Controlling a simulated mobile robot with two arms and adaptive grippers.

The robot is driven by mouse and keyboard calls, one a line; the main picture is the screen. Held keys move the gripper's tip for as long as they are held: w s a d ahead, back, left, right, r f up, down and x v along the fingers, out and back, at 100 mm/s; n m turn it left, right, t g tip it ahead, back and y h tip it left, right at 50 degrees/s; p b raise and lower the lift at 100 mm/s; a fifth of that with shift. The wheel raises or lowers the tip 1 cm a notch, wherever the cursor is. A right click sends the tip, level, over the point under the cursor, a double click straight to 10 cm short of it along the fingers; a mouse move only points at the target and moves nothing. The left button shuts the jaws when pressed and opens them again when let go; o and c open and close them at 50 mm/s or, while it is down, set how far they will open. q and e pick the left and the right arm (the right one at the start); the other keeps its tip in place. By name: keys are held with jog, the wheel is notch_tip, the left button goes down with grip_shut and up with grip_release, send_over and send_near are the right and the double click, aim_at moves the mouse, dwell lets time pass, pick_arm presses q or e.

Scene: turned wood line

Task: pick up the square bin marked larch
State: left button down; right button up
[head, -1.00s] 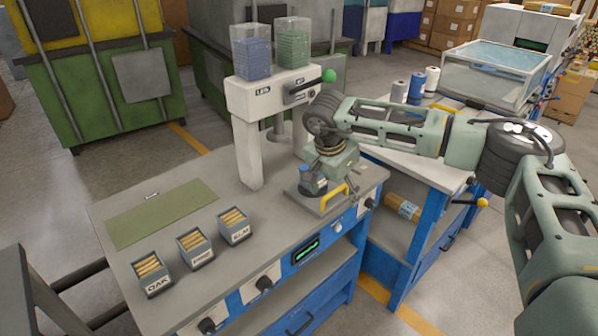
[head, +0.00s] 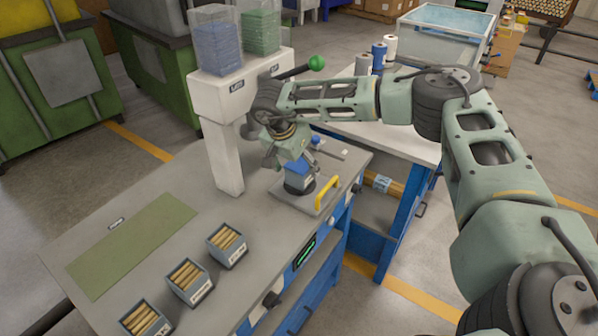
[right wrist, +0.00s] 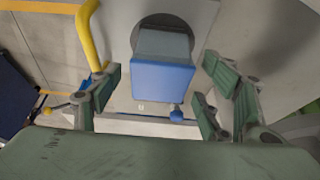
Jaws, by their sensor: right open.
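A small square blue-fronted bin (head: 299,178) sits on a dark round base on the grey plate under the white dispenser. In the right wrist view the same bin (right wrist: 163,80) shows its blue face and a grey upper part; no larch mark is readable. My right gripper (head: 287,155) is just above and beside it in the head view. In the right wrist view its open fingers (right wrist: 160,92) stand on either side of the bin, with gaps on both sides. My left gripper is not in view.
Three bins of wooden sticks (head: 189,282) stand in a row beside a green mat (head: 132,245). A yellow handle (head: 327,192) is close to the right of the blue-fronted bin. The white dispenser (head: 222,140) with a green-knobbed lever (head: 316,63) rises behind.

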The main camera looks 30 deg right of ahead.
aim_at(297, 166)
jog(key=x, duration=0.2)
jog(key=shift+f+p, duration=0.3)
jog(key=shift+w+d+f, duration=0.1)
jog(key=shift+d+f, duration=0.05)
jog(key=shift+f, duration=0.3)
jog(key=c, duration=0.8)
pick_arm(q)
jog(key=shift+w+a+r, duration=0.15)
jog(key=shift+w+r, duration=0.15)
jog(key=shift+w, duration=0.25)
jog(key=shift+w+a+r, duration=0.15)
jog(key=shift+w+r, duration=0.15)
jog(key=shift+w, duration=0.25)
pick_arm(e)
jog(key=c, duration=0.5)
